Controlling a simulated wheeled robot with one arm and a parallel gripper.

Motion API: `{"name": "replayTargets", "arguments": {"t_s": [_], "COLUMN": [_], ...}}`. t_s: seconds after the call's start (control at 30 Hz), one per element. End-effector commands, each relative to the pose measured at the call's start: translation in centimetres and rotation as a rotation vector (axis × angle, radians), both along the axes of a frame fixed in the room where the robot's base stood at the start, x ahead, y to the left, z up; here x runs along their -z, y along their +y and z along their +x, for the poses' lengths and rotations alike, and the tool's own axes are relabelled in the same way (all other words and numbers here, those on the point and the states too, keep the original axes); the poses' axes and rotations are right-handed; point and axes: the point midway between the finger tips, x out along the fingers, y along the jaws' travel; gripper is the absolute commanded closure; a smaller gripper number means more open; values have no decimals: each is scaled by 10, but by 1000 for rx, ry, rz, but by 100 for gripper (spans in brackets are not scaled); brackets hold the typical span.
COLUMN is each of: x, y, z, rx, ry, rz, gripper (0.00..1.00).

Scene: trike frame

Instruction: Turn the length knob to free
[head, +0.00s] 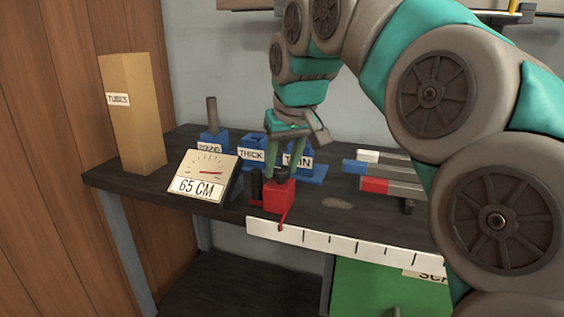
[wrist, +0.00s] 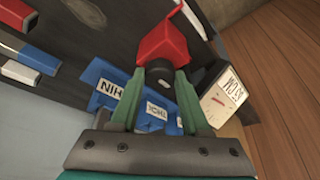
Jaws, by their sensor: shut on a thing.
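The black length knob (head: 281,174) sits on top of a red block (head: 279,196) at the front edge of the dark bench. A thin red pointer hangs from the block over a white ruler strip (head: 340,246). My gripper (head: 284,168) reaches down from above, its two green fingers shut on the knob. The wrist view shows the knob (wrist: 160,72) between the fingertips, with the red block (wrist: 162,42) beyond. I cannot read any free or lock marking on the knob.
A gauge reading 65 CM (head: 203,177) and a dark upright post (head: 255,187) stand left of the block. Blue holders labelled ROUND, THICK (head: 252,154) and THIN are behind. A tan TUBES box (head: 133,115) is far left. Bars with coloured ends (head: 375,185) lie right.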

Motion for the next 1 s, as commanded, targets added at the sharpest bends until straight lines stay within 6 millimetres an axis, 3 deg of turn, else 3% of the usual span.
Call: {"name": "replayTargets", "arguments": {"t_s": [0.27,0.3,0.4,0.77,1.0], "x": [0,0,0,-5,-35], "y": [0,0,0,-1,-5], "z": [0,0,0,-2,-12], "rx": [0,0,0,1,3], "ry": [0,0,0,0,-4], "rz": [0,0,0,-1,0], "gripper": [100,51,41,41,41]}}
